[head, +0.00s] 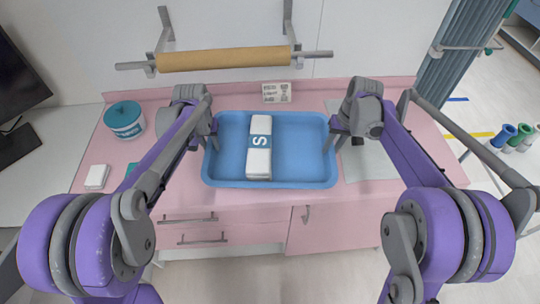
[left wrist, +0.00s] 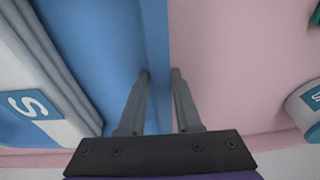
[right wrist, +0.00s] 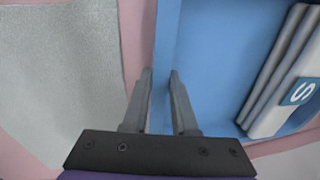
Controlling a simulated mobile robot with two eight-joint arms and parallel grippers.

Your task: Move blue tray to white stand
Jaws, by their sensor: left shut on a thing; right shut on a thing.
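The blue tray (head: 303,160) is over the pink counter in the head view, with a white pack (head: 260,165) bearing a blue "S" label lying in it. My left gripper (head: 210,135) is shut on the tray's left wall, which also shows in the left wrist view (left wrist: 158,50). My right gripper (head: 335,132) is shut on the tray's right wall, seen between the fingers in the right wrist view (right wrist: 165,50). The tray looks level. I cannot tell whether it touches the counter. I cannot identify a white stand in these views.
The pink counter (head: 180,185) has a teal-lidded tub (head: 124,120) and a small white pack (head: 97,177) at left, a grey mat (head: 368,165) at right and a small card box (head: 276,92) behind the tray. A paper roll (head: 222,59) hangs on the wall. Floor shows at right.

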